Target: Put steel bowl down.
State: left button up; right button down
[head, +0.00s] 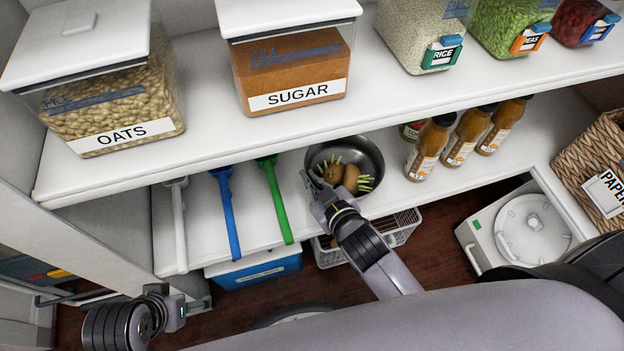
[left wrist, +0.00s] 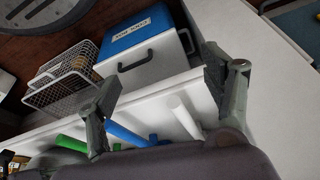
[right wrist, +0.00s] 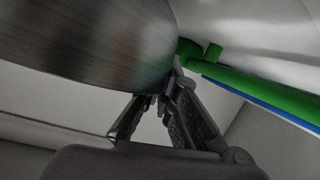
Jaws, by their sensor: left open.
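The steel bowl (head: 374,153) is over the lower white shelf, roughly upright, with sprouted potatoes (head: 341,175) in it. My right gripper (head: 318,190) is at the bowl's near left rim, its fingers closed together on the rim. In the right wrist view the bowl's brushed side (right wrist: 85,45) fills the upper left, above the fingers (right wrist: 163,92). Whether the bowl's base touches the shelf is hidden. My left gripper (head: 192,303) is low at the left, open and empty, away from the bowl; its spread fingers show in the left wrist view (left wrist: 165,85).
Green (head: 274,200), blue (head: 228,215) and white (head: 178,225) handled tools lie left of the bowl. Sauce bottles (head: 430,148) and a can (head: 411,130) stand to its right. The upper shelf (head: 210,130) overhangs behind. A wire basket (head: 400,235) is below.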

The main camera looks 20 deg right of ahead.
jog(key=c, duration=2.3)
grip_release()
jog(key=shift+f, duration=0.1)
jog(key=o, duration=0.5)
